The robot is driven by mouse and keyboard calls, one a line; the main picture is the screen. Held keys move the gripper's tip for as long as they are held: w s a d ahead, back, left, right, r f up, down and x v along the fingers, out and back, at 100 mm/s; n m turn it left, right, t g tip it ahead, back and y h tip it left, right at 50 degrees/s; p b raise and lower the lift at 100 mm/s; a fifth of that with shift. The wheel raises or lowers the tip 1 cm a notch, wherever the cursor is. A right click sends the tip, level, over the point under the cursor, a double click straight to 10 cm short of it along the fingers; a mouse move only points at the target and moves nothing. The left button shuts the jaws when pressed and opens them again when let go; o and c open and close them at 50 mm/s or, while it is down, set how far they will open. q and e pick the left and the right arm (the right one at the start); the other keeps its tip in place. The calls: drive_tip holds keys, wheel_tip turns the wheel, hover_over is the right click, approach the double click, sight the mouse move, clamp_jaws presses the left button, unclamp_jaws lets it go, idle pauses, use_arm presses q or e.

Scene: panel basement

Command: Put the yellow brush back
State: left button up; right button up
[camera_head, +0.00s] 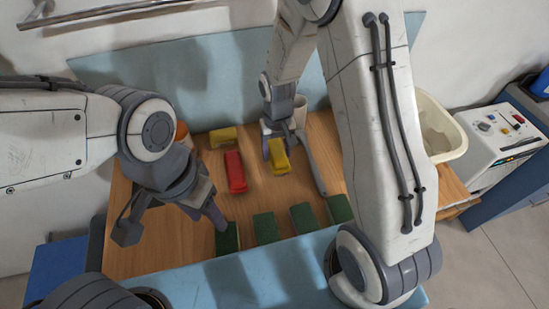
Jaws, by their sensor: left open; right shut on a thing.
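My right gripper (292,164) is shut on a yellow brush (279,158), a small block between its fingers over the middle of the wooden table. Whether the brush touches the table I cannot tell. A second yellow block (223,137) lies further back on the left. A red block (235,172) lies between it and the front. Several dark green pads (266,228) lie in a row along the front edge. My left gripper (172,226) is open and empty at the front left, one finger close to the leftmost green pad (227,240).
The wooden table (150,250) has bare room at the front left. An orange round thing (181,130) and a pale cup (299,112) stand at the back. A cream bin (440,130) and a white device (500,133) are on the right.

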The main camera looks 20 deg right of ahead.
drive_tip(key=shift+a+f, duration=0.15)
drive_tip(key=shift+a, duration=0.25)
drive_tip(key=shift+f, duration=0.3)
wheel_tip(320, 180, down, 3)
drive_tip(key=shift+f+p, duration=0.1)
drive_tip(key=shift+p, duration=0.55)
drive_tip(key=shift+f, duration=0.2)
drive_tip(key=shift+f, duration=0.2)
drive_tip(key=o, duration=1.4)
drive_tip(key=shift+o, duration=0.2)
drive_tip(key=shift+r, duration=0.1)
